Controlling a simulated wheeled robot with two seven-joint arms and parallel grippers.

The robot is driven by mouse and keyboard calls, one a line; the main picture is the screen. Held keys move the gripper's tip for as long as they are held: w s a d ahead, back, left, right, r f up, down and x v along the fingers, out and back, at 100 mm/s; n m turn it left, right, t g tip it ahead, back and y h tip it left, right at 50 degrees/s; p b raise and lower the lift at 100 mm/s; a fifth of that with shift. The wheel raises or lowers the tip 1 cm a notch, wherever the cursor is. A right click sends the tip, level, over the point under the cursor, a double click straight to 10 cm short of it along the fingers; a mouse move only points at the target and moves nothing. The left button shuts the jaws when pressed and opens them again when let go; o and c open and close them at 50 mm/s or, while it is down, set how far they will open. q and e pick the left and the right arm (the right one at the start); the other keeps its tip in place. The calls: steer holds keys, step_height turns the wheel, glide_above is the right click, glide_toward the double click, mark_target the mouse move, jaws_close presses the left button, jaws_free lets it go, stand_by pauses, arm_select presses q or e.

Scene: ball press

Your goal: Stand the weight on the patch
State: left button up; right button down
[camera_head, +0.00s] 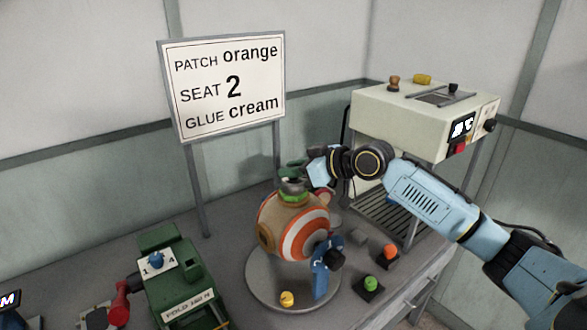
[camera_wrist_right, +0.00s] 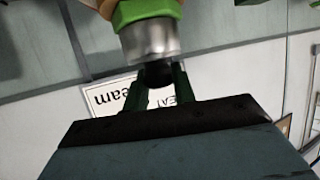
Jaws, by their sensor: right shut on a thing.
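The ball (camera_head: 272,232), tan with orange and white bands, sits on a round grey plate (camera_head: 262,292). My right gripper (camera_head: 293,172) is over its top. In the right wrist view this gripper (camera_wrist_right: 158,84) is shut on the dark knob of the weight (camera_wrist_right: 148,40), a silver cylinder. A green piece (camera_wrist_right: 147,10) lies at the weight's far end, next to the tan ball surface. Green also shows on top of the ball in the head view (camera_head: 291,194). I cannot tell whether the weight rests there; the patch is not clearly visible. My left gripper is not in view.
A blue clamp-like piece (camera_head: 325,265) stands at the ball's right front. Small dark blocks carry a green (camera_head: 371,283) and an orange (camera_head: 390,251) knob. A green machine (camera_head: 178,275) is left, a cream press (camera_head: 425,120) right, a sign (camera_head: 225,85) behind.

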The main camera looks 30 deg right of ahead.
steer(key=shift+r, duration=0.1)
steer(key=c, duration=1.1)
jaws_free()
steer(key=shift+f, duration=0.2)
steer(key=shift+c, duration=0.2)
steer(key=shift+r, duration=0.2)
steer(key=shift+s+d, duration=0.2)
steer(key=shift+s, duration=0.1)
steer(key=b+v, duration=0.1)
steer(key=v, duration=1)
steer(key=shift+b, duration=0.35)
steer(key=shift+s, duration=0.1)
